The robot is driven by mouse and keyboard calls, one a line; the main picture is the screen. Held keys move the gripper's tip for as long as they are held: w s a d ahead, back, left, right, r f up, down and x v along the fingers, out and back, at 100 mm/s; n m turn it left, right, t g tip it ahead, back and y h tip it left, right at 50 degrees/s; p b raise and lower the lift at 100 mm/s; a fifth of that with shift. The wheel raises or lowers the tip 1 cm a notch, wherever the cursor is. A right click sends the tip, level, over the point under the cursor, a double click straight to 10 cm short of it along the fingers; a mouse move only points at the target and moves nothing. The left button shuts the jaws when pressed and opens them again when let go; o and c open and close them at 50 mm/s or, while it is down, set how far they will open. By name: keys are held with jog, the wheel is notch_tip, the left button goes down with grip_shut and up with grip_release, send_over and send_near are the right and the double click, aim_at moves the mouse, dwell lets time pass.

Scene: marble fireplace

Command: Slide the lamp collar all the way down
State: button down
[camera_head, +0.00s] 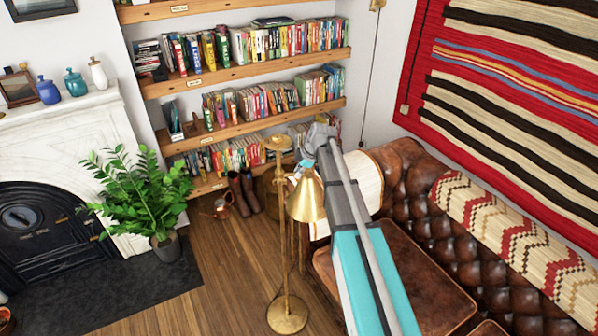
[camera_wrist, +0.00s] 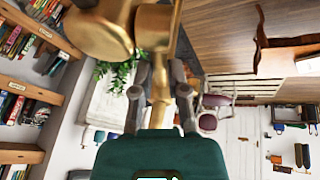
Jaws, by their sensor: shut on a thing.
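The brass floor lamp has a tall upright pole (camera_head: 281,235), a round foot (camera_head: 287,315) on the wooden floor and a disc-shaped top (camera_head: 278,143). Its cone shade (camera_head: 306,200) hangs beside the upper pole, well above the foot. In the wrist view the brass collar (camera_wrist: 154,27) is at the top centre, next to a rounded brass part. My gripper (camera_wrist: 160,78) is shut on a brass piece that runs down from the collar between the fingers. In the head view my arm comes from the lower right and hides part of the grip by the shade.
Bookshelves (camera_head: 245,65) are behind. A potted plant (camera_head: 145,195) stands by the white fireplace (camera_head: 70,125) at left.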

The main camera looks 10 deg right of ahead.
notch_tip(320, 180, down, 28)
jog(key=b, duration=2.7)
jog(key=c, duration=0.6)
grip_release()
jog(key=shift+w+f, duration=0.1)
jog(key=shift+c, duration=0.2)
jog(key=shift+r, duration=0.25)
